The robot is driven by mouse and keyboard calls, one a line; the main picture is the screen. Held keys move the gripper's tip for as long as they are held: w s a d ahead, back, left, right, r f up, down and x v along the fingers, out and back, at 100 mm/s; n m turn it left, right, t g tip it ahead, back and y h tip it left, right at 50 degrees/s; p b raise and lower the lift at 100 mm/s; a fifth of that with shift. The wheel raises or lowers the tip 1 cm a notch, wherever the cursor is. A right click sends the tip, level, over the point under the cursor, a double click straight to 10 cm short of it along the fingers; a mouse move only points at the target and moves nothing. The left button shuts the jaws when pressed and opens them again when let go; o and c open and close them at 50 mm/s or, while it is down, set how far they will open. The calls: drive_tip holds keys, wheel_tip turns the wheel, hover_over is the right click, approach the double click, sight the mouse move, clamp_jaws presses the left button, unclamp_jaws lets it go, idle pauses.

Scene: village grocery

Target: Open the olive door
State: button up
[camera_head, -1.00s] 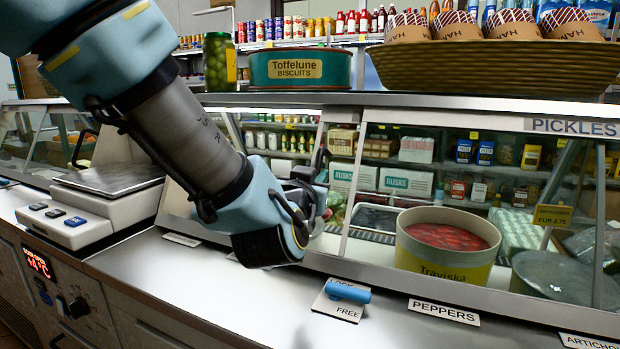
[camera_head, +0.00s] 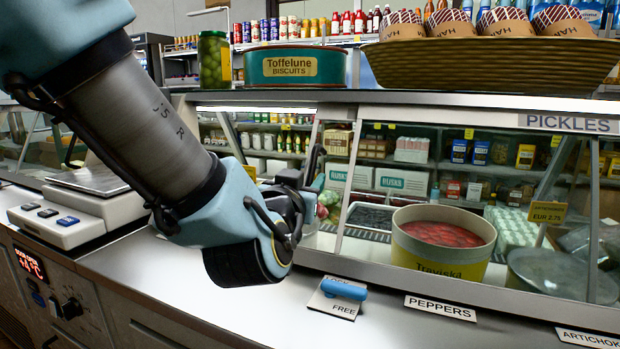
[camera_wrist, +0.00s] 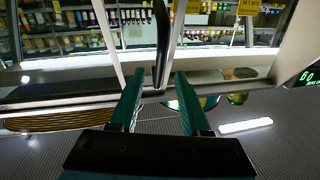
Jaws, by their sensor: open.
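The display case has slanted glass doors in pale frames. A black upright handle (camera_head: 316,162) stands on the door frame left of the peppers tub; it also shows in the wrist view (camera_wrist: 162,35). I take this as the olive door's handle, but no olive label is readable. Behind the glass lies a tray of dark contents (camera_head: 372,217). My gripper (camera_head: 300,192) is at the handle, partly hidden by my wrist. In the wrist view my open fingers (camera_wrist: 158,76) straddle the handle's end, with gaps on both sides. The door looks closed.
A blue cylinder (camera_head: 344,289) lies on a card marked FREE on the counter. The peppers tub (camera_head: 440,258) stands behind glass to the right. A scale (camera_head: 75,218) stands at left. A biscuit tin (camera_head: 294,66) and basket (camera_head: 490,58) sit on top.

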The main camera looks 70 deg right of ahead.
drive_tip(key=a, duration=0.6)
drive_tip(key=shift+s+a+b, duration=0.3)
drive_tip(key=shift+s+b, duration=0.1)
